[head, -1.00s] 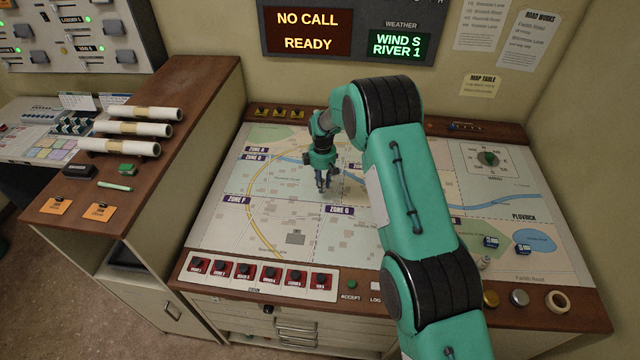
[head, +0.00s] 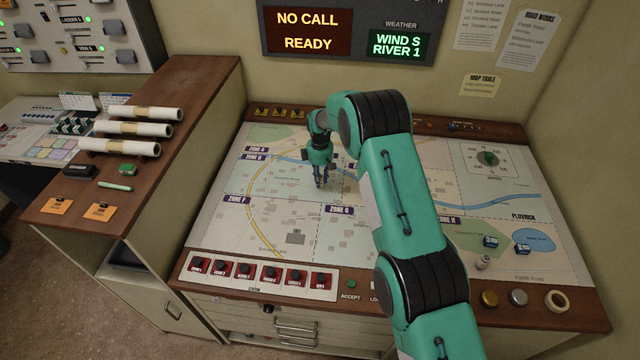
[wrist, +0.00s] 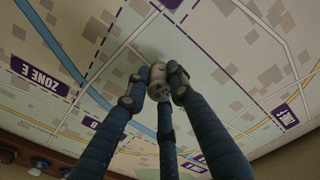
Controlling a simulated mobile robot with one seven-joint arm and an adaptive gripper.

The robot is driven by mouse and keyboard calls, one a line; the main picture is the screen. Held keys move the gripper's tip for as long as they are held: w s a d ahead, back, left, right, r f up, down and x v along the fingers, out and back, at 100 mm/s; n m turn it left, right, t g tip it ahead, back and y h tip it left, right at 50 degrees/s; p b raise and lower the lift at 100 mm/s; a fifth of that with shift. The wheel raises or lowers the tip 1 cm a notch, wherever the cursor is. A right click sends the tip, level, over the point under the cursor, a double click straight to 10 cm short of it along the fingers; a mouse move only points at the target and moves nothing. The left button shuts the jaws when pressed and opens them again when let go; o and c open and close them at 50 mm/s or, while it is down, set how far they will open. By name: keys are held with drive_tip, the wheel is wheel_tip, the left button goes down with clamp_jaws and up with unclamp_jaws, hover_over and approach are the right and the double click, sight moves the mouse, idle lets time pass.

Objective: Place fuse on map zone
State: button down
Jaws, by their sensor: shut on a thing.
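My gripper (head: 319,184) is over the upper left-middle part of the map table (head: 215,235), close to the dashed line above the ZONE G label (head: 340,210). In the wrist view my gripper (wrist: 161,88) has its fingers closed around a pale grey-white cylinder, which looks like the fuse (wrist: 157,73). The map shows right behind the fuse; whether its end touches the map I cannot tell. The fuse is hidden by the fingers in the head view. The ZONE E label (wrist: 38,77) shows at the left of the wrist view.
The left map area is clear.

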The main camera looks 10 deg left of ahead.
drive_tip(key=shift+f, duration=1.25)
drive_tip(key=shift+f, duration=0.1)
drive_tip(key=shift+f, duration=0.1)
drive_tip(key=c, duration=1.5)
unclamp_jaws()
drive_tip(key=shift+r, duration=0.2)
drive_tip(key=shift+r+b, duration=0.3)
drive_tip(key=shift+r, duration=5.7)
